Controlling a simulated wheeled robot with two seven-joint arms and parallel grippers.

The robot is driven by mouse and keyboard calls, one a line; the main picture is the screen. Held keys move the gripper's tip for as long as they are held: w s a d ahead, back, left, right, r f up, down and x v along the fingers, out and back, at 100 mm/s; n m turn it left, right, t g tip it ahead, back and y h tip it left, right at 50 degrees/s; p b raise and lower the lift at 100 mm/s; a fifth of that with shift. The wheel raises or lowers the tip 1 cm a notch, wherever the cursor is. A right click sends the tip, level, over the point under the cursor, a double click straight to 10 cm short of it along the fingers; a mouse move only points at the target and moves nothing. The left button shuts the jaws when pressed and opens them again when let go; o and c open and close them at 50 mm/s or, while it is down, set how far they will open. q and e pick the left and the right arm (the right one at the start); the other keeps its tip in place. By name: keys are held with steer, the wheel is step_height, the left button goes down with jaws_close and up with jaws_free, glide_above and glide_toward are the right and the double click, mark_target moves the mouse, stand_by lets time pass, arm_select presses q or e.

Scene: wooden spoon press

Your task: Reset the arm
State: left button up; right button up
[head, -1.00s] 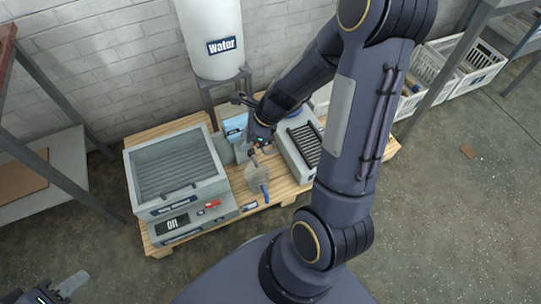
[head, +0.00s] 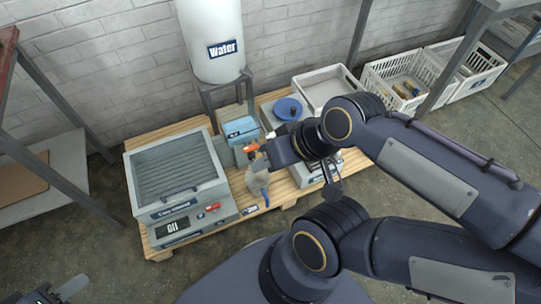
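My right arm reaches in from the right and bends over the machine on the wooden pallet. Its gripper (head: 262,152) is at the pallet's middle, beside a small blue-topped box (head: 240,130) and above a clear container with a blue part (head: 259,182). Orange-red parts show at its tip, and I cannot tell whether it holds anything. My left gripper (head: 70,286) is low at the bottom left corner, mostly cut off by the frame edge, away from the pallet. Its finger opening is unclear.
A grey press-like machine labelled Oil (head: 172,228) stands on the pallet (head: 160,251). A white Water tank (head: 215,45) is behind. A blue round dish (head: 287,108), a grey tray (head: 325,88) and white crates (head: 395,85) are at the back right. Shelves stand left and right.

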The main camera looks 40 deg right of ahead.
step_height(320, 180, up, 31)
steer(key=p, duration=3)
steer(key=shift+f, duration=0.2)
